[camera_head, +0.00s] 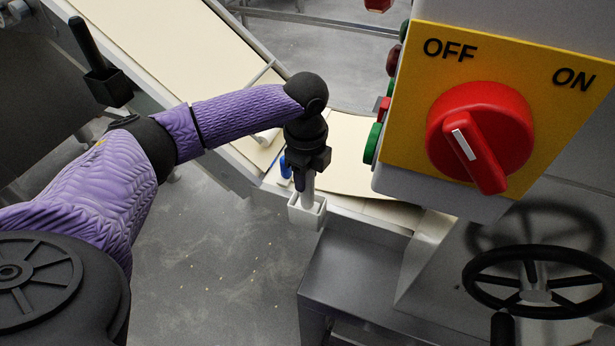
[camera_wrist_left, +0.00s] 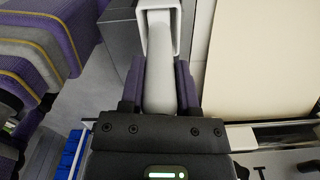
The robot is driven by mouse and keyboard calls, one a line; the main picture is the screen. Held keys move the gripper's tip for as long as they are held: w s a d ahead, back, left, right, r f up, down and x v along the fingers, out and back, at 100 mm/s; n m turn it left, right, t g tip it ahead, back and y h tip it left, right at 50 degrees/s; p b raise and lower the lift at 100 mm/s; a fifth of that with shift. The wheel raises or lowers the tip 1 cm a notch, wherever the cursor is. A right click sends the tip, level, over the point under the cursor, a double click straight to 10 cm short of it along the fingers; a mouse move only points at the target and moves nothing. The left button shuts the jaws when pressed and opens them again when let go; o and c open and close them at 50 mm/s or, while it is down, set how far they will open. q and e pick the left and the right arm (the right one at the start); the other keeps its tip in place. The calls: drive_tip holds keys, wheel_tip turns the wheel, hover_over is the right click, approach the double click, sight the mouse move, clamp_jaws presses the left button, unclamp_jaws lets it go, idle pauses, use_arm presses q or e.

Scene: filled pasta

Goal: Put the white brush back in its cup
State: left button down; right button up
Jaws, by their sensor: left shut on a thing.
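My left gripper (camera_head: 304,178) is shut on the pale handle of the white brush (camera_head: 309,187). In the left wrist view the gripper (camera_wrist_left: 160,88) has its two purple-sided fingers on either side of the handle (camera_wrist_left: 158,60). The white square cup (camera_head: 307,214) is directly below the gripper, at the edge of the machine. In the left wrist view the brush's far end lies within the outline of the cup's opening (camera_wrist_left: 176,28). How deep it sits is hidden. My right gripper is not in view.
A pale dough sheet (camera_head: 180,45) lies on the conveyor behind the cup. A yellow panel with a red OFF/ON knob (camera_head: 480,130) stands close on the right. A black handwheel (camera_head: 537,282) is lower right. A dark brush in a black holder (camera_head: 108,85) is upper left.

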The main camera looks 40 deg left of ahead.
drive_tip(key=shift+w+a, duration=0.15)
use_arm(q)
drive_tip(key=c, duration=0.6)
unclamp_jaws()
drive_tip(key=shift+o, duration=1.4)
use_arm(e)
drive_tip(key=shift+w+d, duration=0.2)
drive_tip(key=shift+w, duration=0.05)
use_arm(q)
drive_tip(key=shift+r, duration=0.1)
wheel_tip(320, 180, up, 12)
drive_tip(key=p, duration=0.6)
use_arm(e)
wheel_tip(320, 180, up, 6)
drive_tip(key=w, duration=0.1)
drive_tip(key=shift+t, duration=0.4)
